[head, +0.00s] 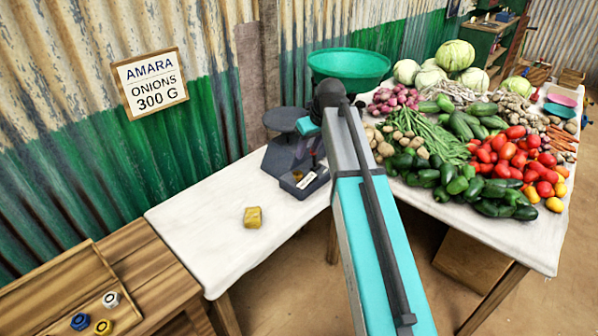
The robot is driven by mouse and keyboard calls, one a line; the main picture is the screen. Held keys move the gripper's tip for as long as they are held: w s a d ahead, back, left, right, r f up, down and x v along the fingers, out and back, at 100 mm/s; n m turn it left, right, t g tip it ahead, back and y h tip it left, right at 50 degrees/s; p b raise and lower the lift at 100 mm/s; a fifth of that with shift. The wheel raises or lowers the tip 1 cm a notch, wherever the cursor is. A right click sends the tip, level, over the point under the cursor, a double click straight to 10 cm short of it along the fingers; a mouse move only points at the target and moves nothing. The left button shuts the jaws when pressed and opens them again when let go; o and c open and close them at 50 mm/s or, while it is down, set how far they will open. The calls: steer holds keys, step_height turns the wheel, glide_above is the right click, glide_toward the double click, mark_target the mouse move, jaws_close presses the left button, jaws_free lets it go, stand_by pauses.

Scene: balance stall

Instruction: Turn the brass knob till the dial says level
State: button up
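A dark grey balance scale (280,160) stands on the white-covered table, with a flat dark pan (284,119) on its left and a green bowl (349,66) behind my arm. A small brass-coloured spot, seemingly the brass knob (298,174), shows low on the front of the scale, just above a pale label. I cannot make out the dial or its reading. My arm reaches up from the bottom and bends down over the scale. My gripper is at the scale's front, small and dark against the body; its fingers and whether it touches the knob cannot be made out.
A yellow block (253,217) lies on the white cloth (205,225). Vegetables such as tomatoes (515,150) crowd the table to the right. A sign (150,84) reads "AMARA ONIONS 300 G".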

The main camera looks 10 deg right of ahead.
mark_target(298, 174)
steer(key=shift+p+x, duration=0.8)
steer(key=shift+x, duration=6.05)
steer(key=c, duration=0.7)
